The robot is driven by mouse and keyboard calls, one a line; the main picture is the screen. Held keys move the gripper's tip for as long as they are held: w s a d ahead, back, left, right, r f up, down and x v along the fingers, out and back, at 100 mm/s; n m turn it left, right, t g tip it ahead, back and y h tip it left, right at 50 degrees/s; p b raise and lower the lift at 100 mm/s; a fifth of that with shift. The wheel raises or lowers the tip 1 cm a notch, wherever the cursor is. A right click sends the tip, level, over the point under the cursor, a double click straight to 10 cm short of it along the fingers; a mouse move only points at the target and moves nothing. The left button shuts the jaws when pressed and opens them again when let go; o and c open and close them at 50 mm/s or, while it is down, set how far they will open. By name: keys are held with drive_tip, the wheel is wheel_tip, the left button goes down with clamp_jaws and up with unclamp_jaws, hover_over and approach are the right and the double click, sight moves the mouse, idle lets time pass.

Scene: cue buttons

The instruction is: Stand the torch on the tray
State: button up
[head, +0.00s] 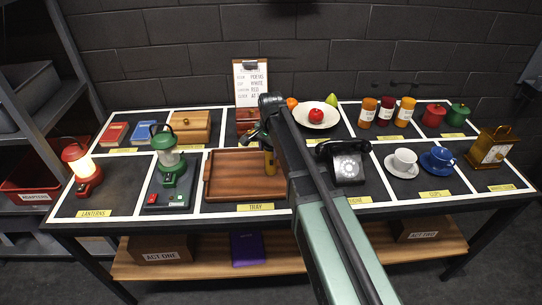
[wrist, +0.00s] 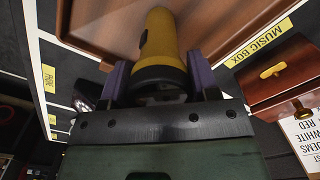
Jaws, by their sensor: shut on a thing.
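The yellow torch (head: 270,163) is upright at the right end of the brown wooden tray (head: 232,178) in the head view, partly hidden by my arm. My gripper (head: 265,142) is shut on it near its top. In the wrist view the torch (wrist: 160,42) stands between the two purple fingers of my gripper (wrist: 160,76), with the wooden tray (wrist: 98,24) behind it. I cannot tell whether the torch's base touches the tray.
A black telephone (head: 346,163) is to the right. A music box (wrist: 285,88) sits behind the tray. The tray's left and middle are bare.

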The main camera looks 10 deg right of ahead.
drive_tip(key=shift+f, duration=0.1)
drive_tip(key=o, duration=1)
drive_tip(key=shift+o, duration=0.2)
wheel_tip(320, 180, up, 13)
drive_tip(key=p, duration=1.2)
drive_tip(key=s+n, duration=1)
drive_tip(key=s, duration=1.3)
drive_tip(key=shift+f+n, duration=0.25)
drive_tip(key=shift+n, duration=0.15)
drive_tip(key=shift+s, duration=0.1)
